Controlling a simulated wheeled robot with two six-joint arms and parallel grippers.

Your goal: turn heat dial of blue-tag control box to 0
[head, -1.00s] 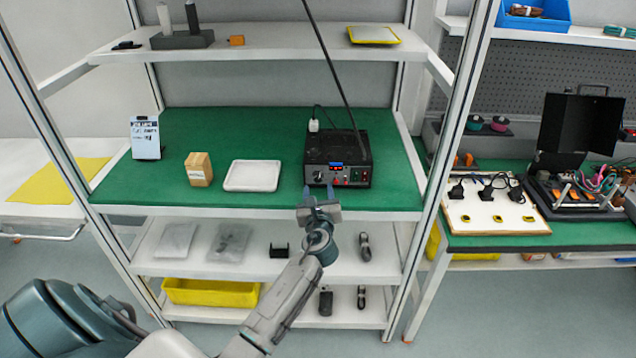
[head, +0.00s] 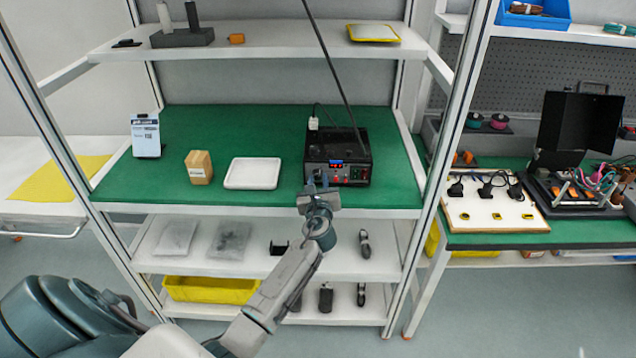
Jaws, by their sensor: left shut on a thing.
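The black control box (head: 352,152) stands on the green mat toward the right of the rack's middle shelf. A small blue tag with a red display (head: 336,163) shows on its front panel. Red and green parts sit on the panel's right side. My left gripper (head: 318,181) is at the left end of the front panel, with its fingers over the place of the dial. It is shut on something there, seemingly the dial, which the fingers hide. The dial's setting cannot be read. My right gripper is not in view.
A white tray (head: 252,173), an orange-brown box (head: 199,167) and a sign stand (head: 146,135) stand left of the control box. A dark rod slants down in front of the rack to the box. A rack post (head: 450,140) rises to the right. Green mat (head: 240,120) is clear behind the tray.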

